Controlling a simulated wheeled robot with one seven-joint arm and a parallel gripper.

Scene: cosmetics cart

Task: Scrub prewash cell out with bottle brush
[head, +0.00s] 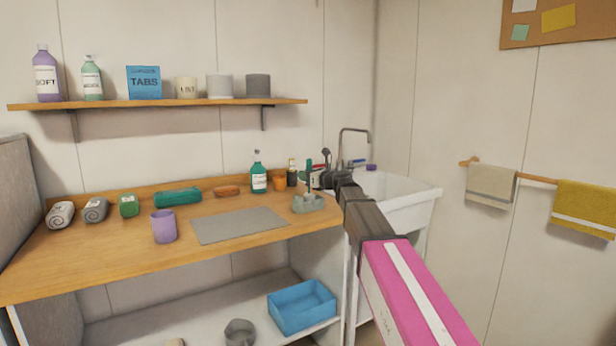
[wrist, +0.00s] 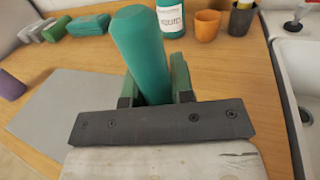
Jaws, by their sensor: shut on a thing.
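My gripper (head: 316,180) is over the right end of the wooden counter, beside the sink. It is shut on a green handle (wrist: 147,50), which I take to be the bottle brush's; the handle stands upright in the head view (head: 309,166). Dark green fingers of my gripper (wrist: 155,88) press on both sides of it in the wrist view. Directly below is a small grey-green holder (head: 307,206) with something pale in it. I cannot tell whether the brush's lower end is inside it, nor which part is the prewash cell.
A white sink (head: 400,200) with a tap is to the right. A grey mat (head: 238,225) and a purple cup (head: 164,226) are to the left.

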